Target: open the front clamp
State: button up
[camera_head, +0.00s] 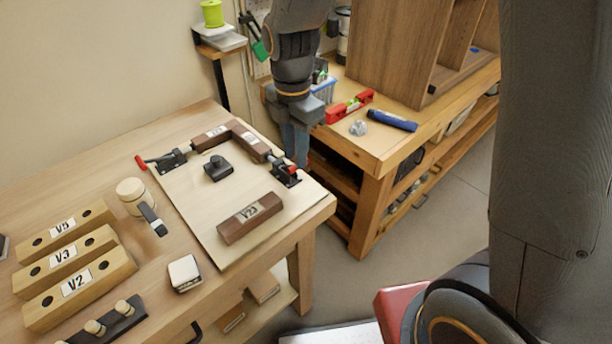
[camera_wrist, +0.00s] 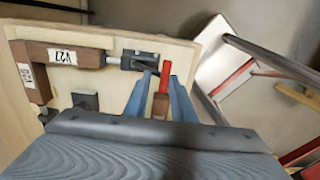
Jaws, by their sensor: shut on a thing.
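A black toggle clamp (camera_head: 287,173) is mounted at the right edge of a pale board (camera_head: 205,210), beside the end of a brown block (camera_head: 250,140). In the wrist view, this clamp (camera_wrist: 140,62) has a red handle (camera_wrist: 162,88) standing between my two blue-grey fingers. My gripper (camera_wrist: 160,98) is shut on that handle; in the head view my gripper (camera_head: 297,158) is at the clamp, and the handle is mostly hidden there. A second clamp (camera_head: 172,158) with a red handle is at the board's far left edge.
A loose brown block (camera_head: 250,218) and a black knobbed piece (camera_head: 218,168) lie on the board. Several labelled wooden blocks (camera_head: 75,262), a mallet (camera_head: 140,197) and a white box (camera_head: 184,273) are at left. A second bench (camera_head: 385,145) stands close behind on the right.

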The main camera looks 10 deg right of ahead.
jog(key=shift+o, duration=0.2)
jog(key=shift+w+a+r, duration=0.15)
jog(key=shift+w+r, duration=0.15)
jog(key=shift+w, duration=0.05)
jog(key=shift+o, duration=0.6)
jog(key=shift+w+a+r+p, duration=0.3)
jog(key=shift+w+r+p, duration=0.1)
jog(key=shift+p, duration=0.15)
jog(key=shift+w, duration=0.1)
jog(key=shift+o, duration=1)
jog(key=shift+w+a+r, duration=0.25)
jog(key=shift+w+a, duration=0.1)
jog(key=shift+w, duration=0.05)
jog(key=shift+o, duration=0.2)
jog(key=shift+p, duration=0.3)
jog(key=shift+o, duration=0.6)
jog(key=shift+w+a+r, duration=0.1)
jog(key=shift+w+a, duration=0.1)
jog(key=shift+w, duration=0.1)
jog(key=shift+o, duration=1)
jog(key=shift+w+a, duration=0.1)
jog(key=shift+w, duration=0.05)
